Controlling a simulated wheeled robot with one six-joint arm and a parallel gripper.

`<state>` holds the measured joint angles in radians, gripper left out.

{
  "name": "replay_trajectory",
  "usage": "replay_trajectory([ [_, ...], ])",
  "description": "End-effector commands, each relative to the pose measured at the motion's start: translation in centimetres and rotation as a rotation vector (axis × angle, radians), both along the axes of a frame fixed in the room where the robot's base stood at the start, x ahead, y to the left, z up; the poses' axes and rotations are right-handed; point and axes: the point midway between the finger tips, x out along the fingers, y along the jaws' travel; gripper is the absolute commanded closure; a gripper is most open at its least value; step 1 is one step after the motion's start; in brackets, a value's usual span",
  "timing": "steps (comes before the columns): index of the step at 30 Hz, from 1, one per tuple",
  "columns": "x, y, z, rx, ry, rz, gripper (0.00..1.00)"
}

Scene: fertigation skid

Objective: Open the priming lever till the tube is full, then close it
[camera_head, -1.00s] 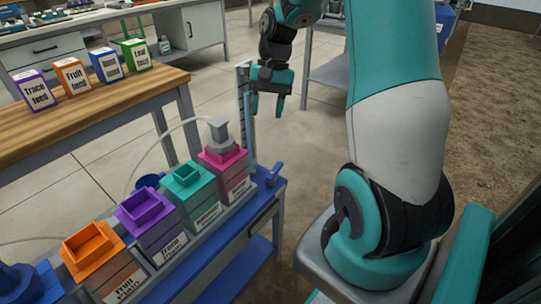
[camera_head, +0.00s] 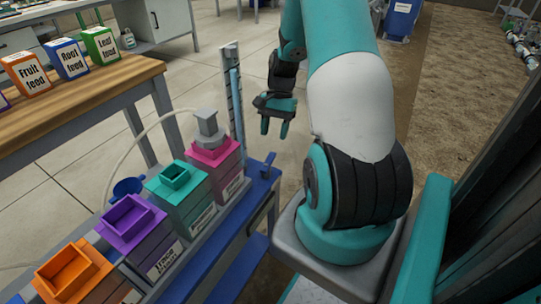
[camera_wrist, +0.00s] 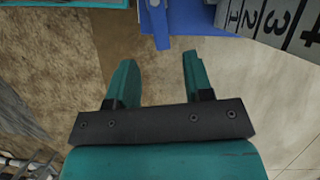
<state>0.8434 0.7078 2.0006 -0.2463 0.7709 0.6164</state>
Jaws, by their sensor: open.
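The priming lever (camera_head: 267,166) is a small blue handle at the right end of the blue skid. It also shows in the wrist view (camera_wrist: 160,25), at the top, beyond my fingertips. The upright tube (camera_head: 236,105) stands behind the pink tank beside a grey scale board; a pale blue column shows along it, but I cannot tell its exact level. My gripper (camera_head: 274,128) is open and empty, pointing down, right of the tube and above the lever in the head picture. Its two teal fingers (camera_wrist: 158,78) are apart, with floor between them, not touching the lever.
Pink (camera_head: 214,152), teal (camera_head: 182,183), purple (camera_head: 128,225) and orange (camera_head: 72,272) tanks line the skid. A grey plug-like fitting (camera_head: 208,128) with a pale hose tops the pink tank. A wooden bench (camera_head: 85,100) holds feed boxes.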

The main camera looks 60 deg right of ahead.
Motion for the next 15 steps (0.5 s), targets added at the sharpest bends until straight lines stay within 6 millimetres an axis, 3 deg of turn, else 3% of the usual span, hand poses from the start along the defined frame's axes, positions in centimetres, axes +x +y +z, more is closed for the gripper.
replay_trajectory([
  [1,-0.2,0.6,-1.4,0.003,0.003,0.002,0.53],
  [6,-0.4,1.7,-4.2,0.001,0.002,0.003,0.53],
  [15,-0.5,2.6,-6.1,0.000,0.000,0.004,0.53],
])
